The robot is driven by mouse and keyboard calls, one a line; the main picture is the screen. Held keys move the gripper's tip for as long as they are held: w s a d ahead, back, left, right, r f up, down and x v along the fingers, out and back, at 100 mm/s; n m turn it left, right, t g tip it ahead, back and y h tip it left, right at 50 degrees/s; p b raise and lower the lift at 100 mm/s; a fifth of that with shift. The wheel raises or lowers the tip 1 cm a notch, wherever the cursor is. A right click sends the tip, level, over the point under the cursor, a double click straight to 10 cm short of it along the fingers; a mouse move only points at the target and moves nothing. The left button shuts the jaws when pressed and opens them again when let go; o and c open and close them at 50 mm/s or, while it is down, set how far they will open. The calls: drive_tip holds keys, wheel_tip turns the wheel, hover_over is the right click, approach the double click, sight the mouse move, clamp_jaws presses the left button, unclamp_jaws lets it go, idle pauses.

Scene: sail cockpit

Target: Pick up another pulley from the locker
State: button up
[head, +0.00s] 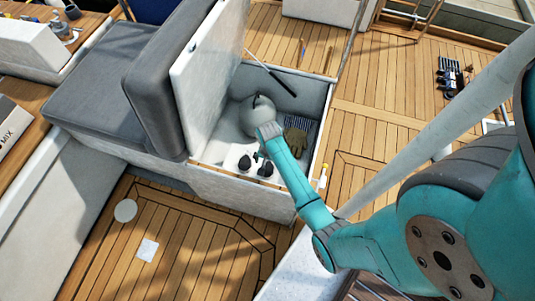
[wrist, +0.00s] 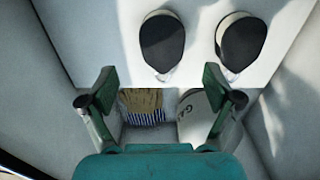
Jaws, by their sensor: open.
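Two dark pulleys, a left one (wrist: 162,42) and a right one (wrist: 241,38), lie side by side on a white surface in the wrist view. In the head view they show as two small dark shapes, one (head: 245,163) beside the other (head: 265,169), near the front of the open locker (head: 225,187). My gripper (wrist: 158,80) is open and empty, its fingers spread below the left pulley in the wrist view and apart from both. In the head view my arm reaches over the locker and hides part of its inside.
The raised lid (head: 205,75) stands at the locker's left, beside the grey cushion (head: 160,85). A dark rod (head: 270,73) slants across the back. Open deck lies in front.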

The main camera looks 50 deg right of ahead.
sight(268, 167)
drive_tip(key=shift+w+f, duration=0.2)
drive_tip(key=shift+f, duration=2.8)
drive_tip(key=c, duration=1.4)
